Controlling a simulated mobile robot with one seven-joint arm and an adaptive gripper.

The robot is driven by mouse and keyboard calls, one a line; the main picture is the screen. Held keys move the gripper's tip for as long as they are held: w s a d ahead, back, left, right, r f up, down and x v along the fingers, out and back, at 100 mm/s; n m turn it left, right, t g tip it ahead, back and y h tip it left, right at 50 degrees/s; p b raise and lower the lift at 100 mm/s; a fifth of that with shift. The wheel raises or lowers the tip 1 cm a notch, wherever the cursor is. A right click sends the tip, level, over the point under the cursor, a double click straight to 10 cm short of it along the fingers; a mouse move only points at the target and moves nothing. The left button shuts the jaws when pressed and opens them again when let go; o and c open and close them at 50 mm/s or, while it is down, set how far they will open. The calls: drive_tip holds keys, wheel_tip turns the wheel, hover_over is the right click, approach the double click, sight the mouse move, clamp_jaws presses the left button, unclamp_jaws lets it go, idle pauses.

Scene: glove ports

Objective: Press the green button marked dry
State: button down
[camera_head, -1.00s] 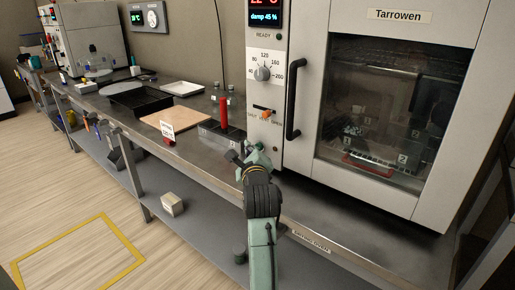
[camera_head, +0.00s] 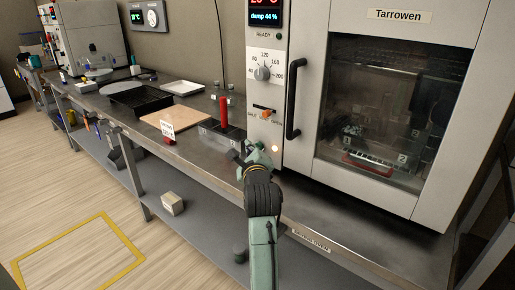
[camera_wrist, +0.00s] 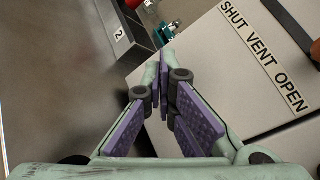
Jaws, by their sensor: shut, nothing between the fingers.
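My gripper (camera_head: 260,152) is at the lower left front of the Tarrowen oven (camera_head: 304,30), close to the bottom of its control strip. In the wrist view its fingers (camera_wrist: 163,68) are together and empty, pointing at the pale panel (camera_wrist: 215,75). A small round spot (camera_head: 274,148) glows pale orange on the strip just right of my gripper. I cannot make out a green button marked dry in either view; my gripper may hide it. The oven display (camera_head: 264,17) reads damp 44 %.
A wooden board (camera_head: 178,117) lies farther left.

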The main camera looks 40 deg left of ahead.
drive_tip(key=shift+s, duration=0.55)
drive_tip(key=shift+s+a+p, duration=0.15)
drive_tip(key=shift+s+p, duration=0.15)
drive_tip(key=shift+s, duration=1.2)
drive_tip(key=shift+s+a+p, duration=0.1)
drive_tip(key=shift+s+p, duration=0.15)
drive_tip(key=shift+s, duration=1.25)
